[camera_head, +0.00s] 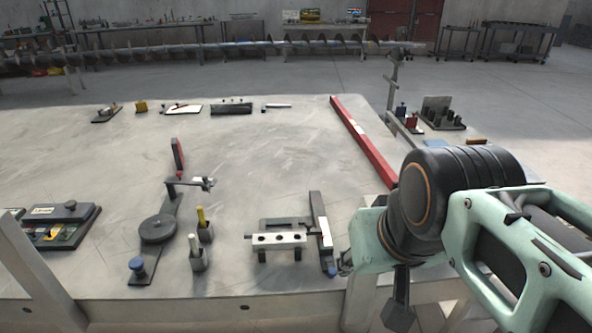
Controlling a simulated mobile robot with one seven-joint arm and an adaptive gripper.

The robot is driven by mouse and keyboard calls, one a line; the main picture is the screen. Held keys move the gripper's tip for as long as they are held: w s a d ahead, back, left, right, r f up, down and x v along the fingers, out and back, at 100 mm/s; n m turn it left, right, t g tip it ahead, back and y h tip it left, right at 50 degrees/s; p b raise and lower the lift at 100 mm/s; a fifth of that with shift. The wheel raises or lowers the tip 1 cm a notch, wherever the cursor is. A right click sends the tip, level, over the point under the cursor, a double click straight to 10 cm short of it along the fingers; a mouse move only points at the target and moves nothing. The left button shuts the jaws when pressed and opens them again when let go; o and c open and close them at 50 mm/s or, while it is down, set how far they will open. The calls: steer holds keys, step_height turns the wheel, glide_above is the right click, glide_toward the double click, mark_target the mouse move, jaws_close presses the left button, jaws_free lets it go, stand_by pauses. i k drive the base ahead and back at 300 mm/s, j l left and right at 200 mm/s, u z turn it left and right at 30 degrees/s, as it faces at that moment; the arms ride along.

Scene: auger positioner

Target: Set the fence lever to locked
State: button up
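No part in view is clearly marked as the fence lever. A dark arm with a red-tipped upright handle (178,154) rises from a fixture with a round black disc (158,228) at the left of the table. A long dark bar with a white label (321,228) lies beside a metal block with holes (278,240) near the front edge. I cannot tell a locked or unlocked mark on either. My mint-green arm comes in from the right and ends beside the dark bar. Its gripper is mostly hidden by the arm, and I cannot make out its fingers.
The grey table (255,155) is mostly clear in the middle. A long red bar (363,140) lies along its right side. Two small posts (200,240) stand near the disc. A tray of coloured pieces (57,232) is at the left. A long auger (200,50) spans the back.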

mark_target(332, 271)
steer(key=k, duration=0.4)
steer(key=i+j, duration=0.1)
steer(key=i, duration=0.35)
steer(key=i+j, duration=0.15)
steer(key=i, duration=0.35)
steer(key=i+j, duration=0.1)
steer(key=j, duration=0.15)
steer(key=j+u, duration=0.15)
steer(key=k+l, duration=0.1)
steer(key=l, duration=0.2)
steer(key=k+l+z, duration=0.15)
steer(key=l, duration=0.15)
